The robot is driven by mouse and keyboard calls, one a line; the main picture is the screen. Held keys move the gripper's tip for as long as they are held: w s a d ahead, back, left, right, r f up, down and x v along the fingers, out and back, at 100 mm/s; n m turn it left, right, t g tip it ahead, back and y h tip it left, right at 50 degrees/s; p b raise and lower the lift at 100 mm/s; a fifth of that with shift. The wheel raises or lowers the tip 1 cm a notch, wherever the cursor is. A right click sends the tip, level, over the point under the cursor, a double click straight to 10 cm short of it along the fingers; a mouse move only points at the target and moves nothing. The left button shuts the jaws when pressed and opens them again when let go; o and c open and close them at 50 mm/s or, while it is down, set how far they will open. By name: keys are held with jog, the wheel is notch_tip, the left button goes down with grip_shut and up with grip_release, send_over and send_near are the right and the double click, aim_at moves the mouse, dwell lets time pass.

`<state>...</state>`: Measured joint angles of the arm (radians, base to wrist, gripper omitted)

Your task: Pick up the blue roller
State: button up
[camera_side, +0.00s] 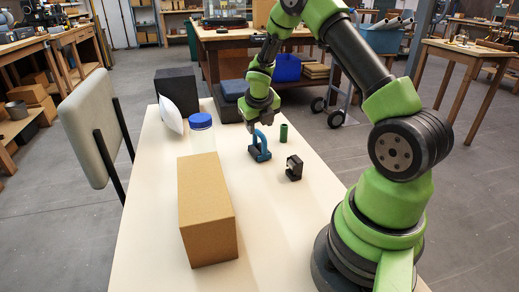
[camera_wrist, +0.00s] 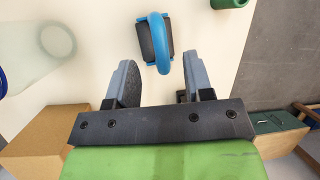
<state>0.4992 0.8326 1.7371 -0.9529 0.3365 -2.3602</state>
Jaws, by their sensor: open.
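The blue roller (camera_side: 260,150), a blue curved handle with a dark part, stands on the cream table. My gripper (camera_side: 262,116) points down just above the blue roller in the side view. In the wrist view my gripper (camera_wrist: 164,75) is open, its two grey fingers apart with nothing held. The near end of the blue loop lies between the lines of the fingertips, and the dark block lies beyond them. Contact is not visible.
A green cylinder (camera_side: 283,133) stands right of the roller, and a small black bracket (camera_side: 294,168) in front of it. A clear jar with a blue lid (camera_side: 201,133) and a cardboard box (camera_side: 207,210) stand left. Dark boxes (camera_side: 177,88) are behind.

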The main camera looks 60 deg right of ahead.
aim_at(260, 132)
jog(key=x, duration=0.5)
jog(key=shift+s+a+f, duration=0.1)
jog(key=shift+s+f, duration=0.1)
grip_shut()
